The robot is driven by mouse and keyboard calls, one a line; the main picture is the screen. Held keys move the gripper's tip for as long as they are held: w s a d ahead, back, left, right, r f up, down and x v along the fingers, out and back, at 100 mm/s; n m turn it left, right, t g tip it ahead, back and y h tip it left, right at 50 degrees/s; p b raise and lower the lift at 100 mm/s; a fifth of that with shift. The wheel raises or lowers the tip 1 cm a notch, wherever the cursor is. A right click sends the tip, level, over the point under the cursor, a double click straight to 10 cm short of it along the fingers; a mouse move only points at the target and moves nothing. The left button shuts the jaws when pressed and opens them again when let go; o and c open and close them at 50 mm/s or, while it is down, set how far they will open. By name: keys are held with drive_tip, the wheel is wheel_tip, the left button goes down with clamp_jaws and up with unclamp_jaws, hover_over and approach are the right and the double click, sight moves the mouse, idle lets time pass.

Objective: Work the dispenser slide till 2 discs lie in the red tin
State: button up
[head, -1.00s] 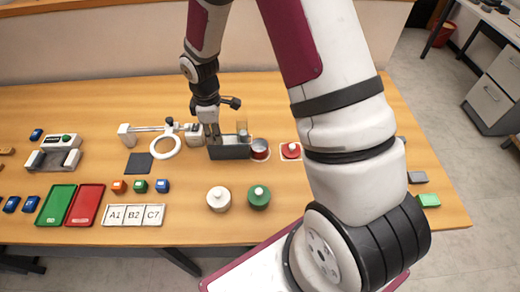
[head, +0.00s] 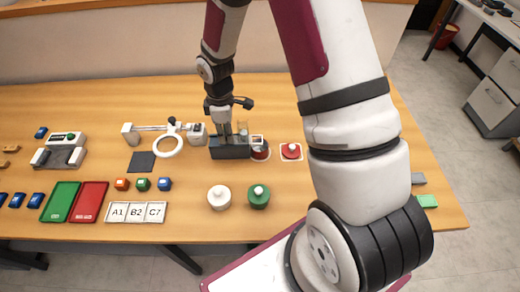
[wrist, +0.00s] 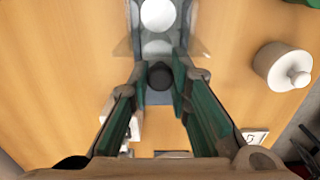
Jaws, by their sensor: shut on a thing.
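The dispenser (head: 230,153) is a dark grey box on the table, with a clear upright part above its right end. Its pale slide end (head: 258,139) sticks out on the right, over part of the red tin (head: 261,154). My gripper (head: 235,134) is over the dispenser. In the wrist view my gripper (wrist: 158,77) is shut on the dark round slide knob (wrist: 160,76). Ahead of the knob are a bright white round disc (wrist: 158,15) and a paler round shape (wrist: 156,47). The tin's inside is mostly hidden, so I cannot tell what lies in it.
A magnifier stand (head: 168,146) is to the left. Bare table lies between dispenser and pots.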

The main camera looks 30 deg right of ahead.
drive_tip(key=shift+w+a, duration=0.1)
drive_tip(key=shift+a, duration=0.05)
drive_tip(key=shift+w+a+b, duration=0.3)
drive_tip(key=shift+w+a, duration=0.2)
drive_tip(key=shift+a, duration=0.35)
drive_tip(key=shift+w+a+b, duration=0.3)
drive_tip(key=shift+w+a, duration=0.15)
drive_tip(key=shift+a, duration=0.35)
drive_tip(key=shift+w+a, duration=0.15)
drive_tip(key=shift+a, duration=0.05)
idle(0.7)
drive_tip(key=o, duration=1)
drive_tip(key=shift+c, duration=0.2)
drive_tip(key=shift+r, duration=0.1)
drive_tip(key=shift+d+r+p, duration=0.1)
drive_tip(key=shift+r+p, duration=0.2)
drive_tip(key=shift+r, duration=0.4)
drive_tip(key=shift+r+p, duration=0.75)
drive_tip(key=shift+r, duration=1.95)
